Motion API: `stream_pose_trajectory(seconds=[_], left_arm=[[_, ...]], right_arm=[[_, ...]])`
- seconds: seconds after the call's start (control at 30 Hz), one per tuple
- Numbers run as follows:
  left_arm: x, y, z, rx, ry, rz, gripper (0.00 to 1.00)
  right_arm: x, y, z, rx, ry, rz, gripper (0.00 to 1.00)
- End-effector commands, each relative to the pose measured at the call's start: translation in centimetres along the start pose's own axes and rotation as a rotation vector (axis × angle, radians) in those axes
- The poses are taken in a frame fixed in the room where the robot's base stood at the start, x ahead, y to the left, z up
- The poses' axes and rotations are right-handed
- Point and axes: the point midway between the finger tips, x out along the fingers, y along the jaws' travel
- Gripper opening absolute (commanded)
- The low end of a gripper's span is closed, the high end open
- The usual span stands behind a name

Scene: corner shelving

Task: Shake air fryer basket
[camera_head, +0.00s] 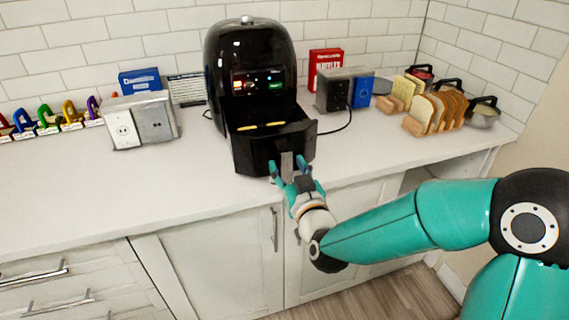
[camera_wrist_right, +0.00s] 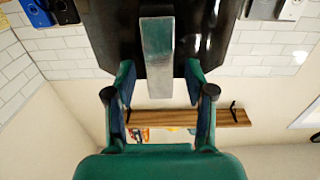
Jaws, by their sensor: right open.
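The black air fryer (camera_head: 250,60) stands on the white counter against the tiled wall. Its basket (camera_head: 262,143) is pulled out toward me, with yellow pieces of food (camera_head: 262,126) visible inside. The basket's grey handle (camera_head: 287,164) points to the front, and it also shows in the right wrist view (camera_wrist_right: 158,58). My right gripper (camera_head: 289,166) is open at the handle. In the right wrist view its fingers (camera_wrist_right: 158,90) stand on either side of the handle, with gaps visible. My left gripper is not in view.
Grey outlet boxes (camera_head: 140,119) stand to the left and right of the fryer. Bread slices in a wooden rack (camera_head: 436,112) and lidded pots (camera_head: 483,112) are at the right. The counter (camera_head: 130,185) is clear at the front left. A black cord (camera_head: 340,127) lies right of the basket.

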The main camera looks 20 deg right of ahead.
Motion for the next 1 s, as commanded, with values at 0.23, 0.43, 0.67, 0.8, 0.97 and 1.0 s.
stream_pose_trajectory(seconds=[0.23,0.43,0.67,0.8,0.97,1.0], left_arm=[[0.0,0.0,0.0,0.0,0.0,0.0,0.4],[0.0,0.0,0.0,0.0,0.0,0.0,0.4],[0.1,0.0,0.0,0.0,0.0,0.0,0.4],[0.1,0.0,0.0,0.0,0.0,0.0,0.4],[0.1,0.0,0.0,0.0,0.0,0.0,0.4],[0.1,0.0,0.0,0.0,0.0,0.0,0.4]], right_arm=[[-4.0,0.0,0.0,0.0,-0.001,-0.001,0.54],[-5.5,0.0,0.1,0.0,0.0,-0.001,0.54],[-5.5,0.0,0.1,0.0,0.0,0.0,0.54],[-5.4,-0.2,1.1,0.003,-0.027,-0.009,0.54],[-5.1,-1.7,8.3,0.031,-0.227,-0.069,0.54],[-5.3,-2.3,11.3,0.046,-0.314,-0.091,0.54]])
